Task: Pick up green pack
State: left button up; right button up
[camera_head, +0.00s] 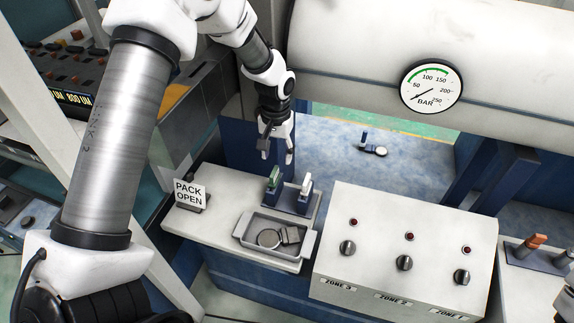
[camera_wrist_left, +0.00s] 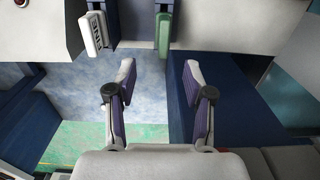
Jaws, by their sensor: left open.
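The green pack (camera_head: 273,179) stands upright in a small holder on the white bench, to the left of a white pack (camera_head: 305,187). In the left wrist view the green pack (camera_wrist_left: 163,30) is at the top centre, and the white pack (camera_wrist_left: 96,30) with dark lettering is left of it. My left gripper (camera_head: 277,156) is open and empty, just above and behind the green pack in the head view. Its two spread fingers (camera_wrist_left: 155,82) show in the wrist view, apart from the pack. My right gripper is not seen.
A grey tray (camera_head: 306,244) with a round part and a block sits in front of the packs. A "PACK OPEN" sign (camera_head: 188,193) stands to the left. A control box (camera_head: 404,235) with knobs stands to the right. A large cylinder with a gauge (camera_head: 431,86) is behind.

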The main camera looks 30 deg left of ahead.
aim_at(274, 171)
pick_arm(q)
jog(key=shift+s+f, duration=0.6)
jog(key=shift+f, duration=0.05)
notch_tip(274, 171, down, 6)
jog(key=shift+s+r+p, duration=0.1)
jog(key=shift+r+p, duration=0.1)
jog(key=shift+p, duration=0.6)
jog(key=shift+s, duration=0.15)
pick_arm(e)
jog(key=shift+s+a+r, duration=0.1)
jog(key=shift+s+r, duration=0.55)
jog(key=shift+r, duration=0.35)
pick_arm(q)
jog(key=c, duration=0.3)
grip_shut()
